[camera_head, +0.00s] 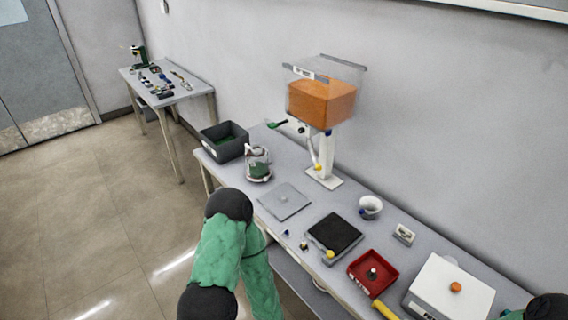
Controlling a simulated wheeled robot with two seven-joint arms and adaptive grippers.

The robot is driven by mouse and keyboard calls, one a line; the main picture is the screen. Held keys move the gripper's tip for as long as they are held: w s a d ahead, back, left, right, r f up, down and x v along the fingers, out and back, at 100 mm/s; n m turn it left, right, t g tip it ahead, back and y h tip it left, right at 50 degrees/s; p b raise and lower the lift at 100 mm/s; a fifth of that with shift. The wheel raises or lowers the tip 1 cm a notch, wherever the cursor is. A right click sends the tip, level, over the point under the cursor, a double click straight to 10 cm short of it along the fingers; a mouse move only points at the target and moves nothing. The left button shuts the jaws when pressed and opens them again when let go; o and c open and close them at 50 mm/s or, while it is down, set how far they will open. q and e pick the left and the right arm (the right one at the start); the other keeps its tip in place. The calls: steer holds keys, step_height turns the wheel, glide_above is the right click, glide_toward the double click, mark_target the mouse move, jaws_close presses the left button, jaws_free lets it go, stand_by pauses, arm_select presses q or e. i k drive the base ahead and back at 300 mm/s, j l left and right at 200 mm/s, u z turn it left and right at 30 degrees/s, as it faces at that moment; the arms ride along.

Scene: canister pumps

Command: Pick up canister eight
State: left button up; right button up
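No label reading eight can be made out, so I cannot tell which thing is canister eight. A clear jar-like vessel (258,165) with dark green contents stands near the far left end of the long bench. A clear-walled container with an orange block-like mass (322,100) sits high on a white stand (325,160) at the back of the bench. A small tag on it is too small to read. A green arm of mine with black joints rises at the bottom centre, in front of the bench. Neither gripper shows.
A second table (165,88) with small tools stands far left. Floor between is clear.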

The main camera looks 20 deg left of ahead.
mark_target(258, 169)
steer(key=j+z, duration=0.7)
steer(key=z, duration=0.2)
steer(key=j+z, duration=0.4)
steer(key=k+l, duration=0.05)
